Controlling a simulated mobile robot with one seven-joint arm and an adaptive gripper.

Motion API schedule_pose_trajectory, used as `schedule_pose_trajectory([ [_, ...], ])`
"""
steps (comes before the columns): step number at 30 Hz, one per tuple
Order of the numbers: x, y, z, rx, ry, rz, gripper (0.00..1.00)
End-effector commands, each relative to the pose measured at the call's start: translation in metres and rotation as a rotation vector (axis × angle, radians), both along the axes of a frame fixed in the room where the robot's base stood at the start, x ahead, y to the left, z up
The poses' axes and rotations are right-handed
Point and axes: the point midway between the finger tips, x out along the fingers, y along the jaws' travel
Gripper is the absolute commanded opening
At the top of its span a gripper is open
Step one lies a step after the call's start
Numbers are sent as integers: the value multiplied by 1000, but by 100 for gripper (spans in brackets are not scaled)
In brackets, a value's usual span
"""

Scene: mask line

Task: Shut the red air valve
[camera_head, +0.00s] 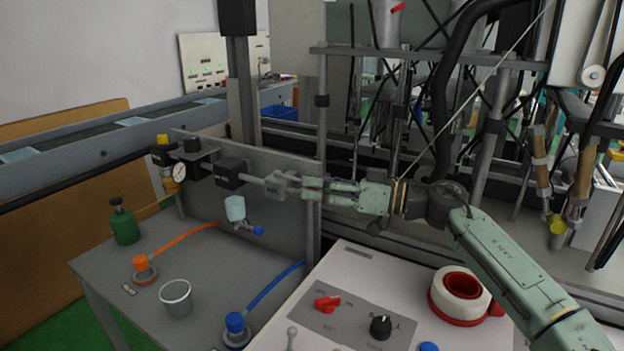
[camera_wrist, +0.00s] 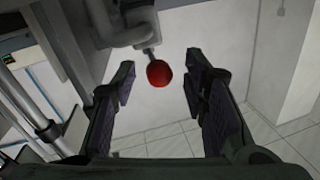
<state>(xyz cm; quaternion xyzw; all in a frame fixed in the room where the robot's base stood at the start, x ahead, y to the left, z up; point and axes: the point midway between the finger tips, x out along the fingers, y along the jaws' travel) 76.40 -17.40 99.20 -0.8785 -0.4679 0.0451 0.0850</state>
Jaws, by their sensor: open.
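A round red knob (camera_wrist: 159,73) shows in the wrist view on a short dark stem below a grey fitting (camera_wrist: 120,22); it looks like the handle of the air valve. My gripper (camera_wrist: 160,88) is open, with its dark finger pads on both sides of the knob and gaps between pads and knob. In the head view my gripper (camera_head: 306,190) reaches left to the end of the grey pipe (camera_head: 257,180) on the upright panel. The red knob is not visible there, so I cannot tell its distance from the fingers.
A pressure gauge (camera_head: 179,172) sits on the pipe's left end. Below are a hanging cup (camera_head: 235,208), a grey bucket (camera_head: 176,297) and orange (camera_head: 185,235) and blue (camera_head: 275,287) hoses. Machine frames stand behind my arm.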

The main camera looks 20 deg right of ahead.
Motion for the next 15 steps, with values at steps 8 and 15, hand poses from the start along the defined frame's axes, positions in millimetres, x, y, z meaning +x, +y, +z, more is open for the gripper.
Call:
schedule_pose_trajectory([
  [8,10,14,0,0,0,0,40],
  [15,10,14,-1,0,0,-1,38],
])
